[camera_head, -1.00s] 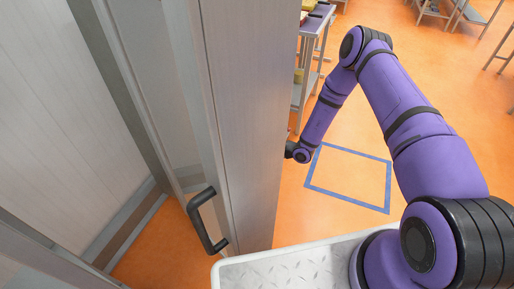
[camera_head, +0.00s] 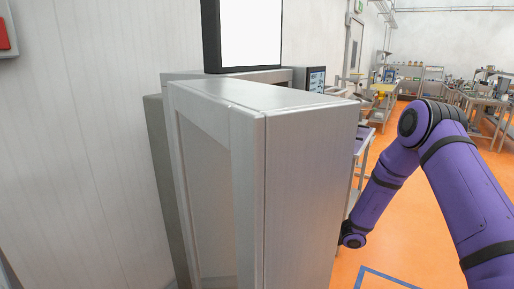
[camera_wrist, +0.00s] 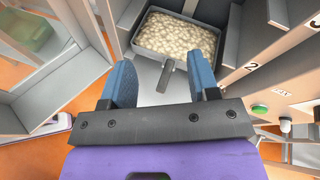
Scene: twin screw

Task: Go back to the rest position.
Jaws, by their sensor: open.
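Beyond the fingertips a grey tray (camera_wrist: 160,54) full of pale pellets sits in a grey compartment. A short grey tab or handle (camera_wrist: 166,76) juts from the tray's front toward the space between the fingers. The fingers look apart from the tray. In the head view my purple arm (camera_head: 462,180) reaches down behind the grey metal door (camera_head: 310,190), and the gripper itself is hidden there.
The tall grey door stands close in front of me, beside my arm. Right of the compartment is a panel with a green button (camera_wrist: 260,109). A blue floor outline (camera_head: 385,278) lies on the open orange floor. Shelves and benches (camera_head: 410,78) stand far back.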

